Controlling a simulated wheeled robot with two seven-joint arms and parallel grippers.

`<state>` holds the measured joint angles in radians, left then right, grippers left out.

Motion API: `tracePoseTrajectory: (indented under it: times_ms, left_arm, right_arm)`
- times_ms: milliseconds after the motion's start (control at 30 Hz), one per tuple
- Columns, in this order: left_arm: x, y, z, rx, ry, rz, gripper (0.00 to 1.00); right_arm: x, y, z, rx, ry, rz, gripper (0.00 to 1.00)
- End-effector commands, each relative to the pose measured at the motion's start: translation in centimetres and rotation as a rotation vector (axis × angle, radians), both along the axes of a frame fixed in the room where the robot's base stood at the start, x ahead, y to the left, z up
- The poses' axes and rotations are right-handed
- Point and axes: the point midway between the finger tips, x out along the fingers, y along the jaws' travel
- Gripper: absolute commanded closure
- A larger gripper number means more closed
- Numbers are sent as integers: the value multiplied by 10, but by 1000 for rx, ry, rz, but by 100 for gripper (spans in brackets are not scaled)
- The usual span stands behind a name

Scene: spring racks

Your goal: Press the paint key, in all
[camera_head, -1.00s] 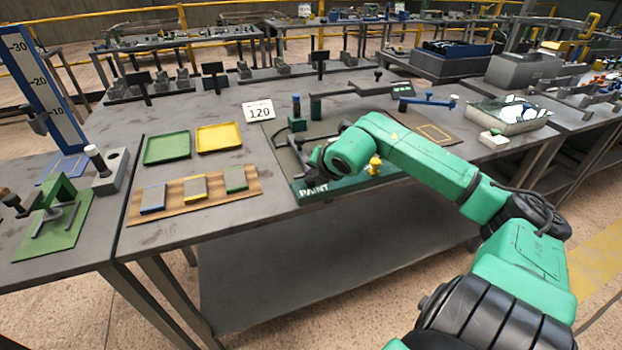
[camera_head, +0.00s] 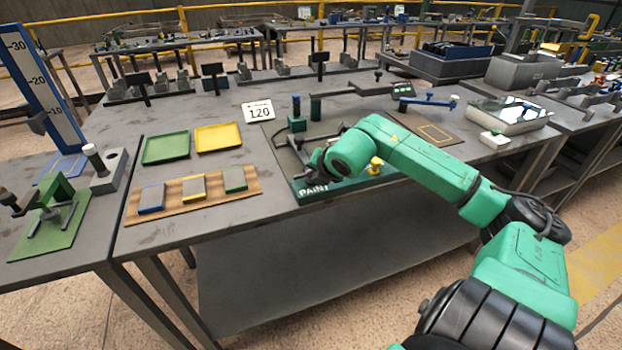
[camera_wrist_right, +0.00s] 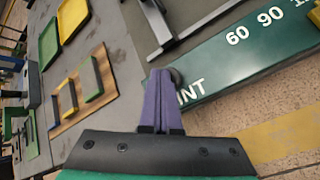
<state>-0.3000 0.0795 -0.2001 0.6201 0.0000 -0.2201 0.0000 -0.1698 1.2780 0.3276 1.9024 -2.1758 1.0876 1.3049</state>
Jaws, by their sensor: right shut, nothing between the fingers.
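The dark green panel (camera_head: 345,186) marked PAINT stands at the front edge of the table. In the right wrist view the panel (camera_wrist_right: 250,55) shows the end of that word and the numbers 60 and 90. My right gripper (camera_wrist_right: 162,75) is shut and empty, its purple fingers pointing at the panel's PAINT end. A small dark round piece (camera_wrist_right: 177,76) shows right at the fingertips, partly hidden by them; I cannot tell if they touch it. In the head view my arm hides the fingertips and this piece. My left gripper is not in view.
A yellow knob (camera_head: 375,166) stands on the panel to the right of my wrist. A board with coloured blocks (camera_head: 193,190), a green tray (camera_head: 166,148) and a yellow tray (camera_head: 218,138) lie to the left.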

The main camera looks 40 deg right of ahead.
Motion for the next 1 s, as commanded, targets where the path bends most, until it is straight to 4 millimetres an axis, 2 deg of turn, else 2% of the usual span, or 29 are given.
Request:
tracePoseTrajectory:
  times_ms: [567,1000]
  left_arm:
    - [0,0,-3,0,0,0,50]
    - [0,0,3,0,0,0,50]
  right_arm:
    - [0,0,-3,1,3,0,100]
    - [0,0,18,0,1,0,100]
